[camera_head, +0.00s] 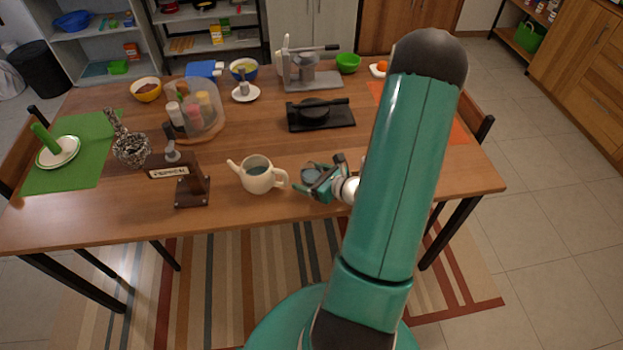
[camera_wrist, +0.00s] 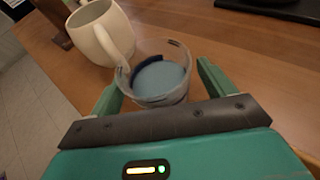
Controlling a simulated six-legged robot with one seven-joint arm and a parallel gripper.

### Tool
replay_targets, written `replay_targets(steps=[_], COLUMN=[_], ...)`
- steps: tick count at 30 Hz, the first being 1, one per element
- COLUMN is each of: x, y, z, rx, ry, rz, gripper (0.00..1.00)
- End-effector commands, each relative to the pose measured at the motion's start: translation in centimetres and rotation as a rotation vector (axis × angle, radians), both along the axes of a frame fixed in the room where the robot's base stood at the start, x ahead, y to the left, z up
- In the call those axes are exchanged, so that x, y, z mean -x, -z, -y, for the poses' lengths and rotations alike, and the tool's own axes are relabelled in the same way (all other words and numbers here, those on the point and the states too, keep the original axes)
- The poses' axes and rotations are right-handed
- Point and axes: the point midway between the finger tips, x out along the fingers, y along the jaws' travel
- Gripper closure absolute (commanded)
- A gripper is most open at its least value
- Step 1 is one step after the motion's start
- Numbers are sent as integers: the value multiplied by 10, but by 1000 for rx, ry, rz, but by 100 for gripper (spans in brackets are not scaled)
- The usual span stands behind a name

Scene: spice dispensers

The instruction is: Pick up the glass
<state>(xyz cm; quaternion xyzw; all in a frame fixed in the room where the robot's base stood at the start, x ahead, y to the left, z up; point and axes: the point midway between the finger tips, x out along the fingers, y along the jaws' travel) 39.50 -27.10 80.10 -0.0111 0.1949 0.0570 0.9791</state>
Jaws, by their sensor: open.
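The glass (camera_wrist: 159,82) is a clear tumbler with blue-grey contents, upright on the wooden table in the wrist view. My gripper (camera_wrist: 160,88) is open, with one green finger on each side of the glass. The glass stands between the fingertips; I cannot tell if either finger touches it. In the head view, my gripper (camera_head: 318,180) is near the table's front edge, and the glass (camera_head: 311,170) is partly hidden behind it.
A cream teapot (camera_head: 258,175) stands close left of the glass; its handle is near the glass in the wrist view. A black press (camera_head: 320,115) lies behind. The table front edge (camera_head: 290,217) is close.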

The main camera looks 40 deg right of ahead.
Motion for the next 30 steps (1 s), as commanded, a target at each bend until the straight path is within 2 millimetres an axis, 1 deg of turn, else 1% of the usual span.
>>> replay_targets(steps=[2, 3, 5, 9, 11, 23, 30], x=[0, 0, 0, 0, 0, 0, -2], y=[0, 0, 0, 0, 0, -3, -13], z=[0, 0, 0, 0, 0, 0, 2], rx=[0, 0, 0, 0, 0, 2, 3], ry=[0, 0, 0, 0, 0, -1, -3], rz=[0, 0, 0, 0, 0, 2, 3], gripper=[18, 26, 38, 65, 76, 76, 76])
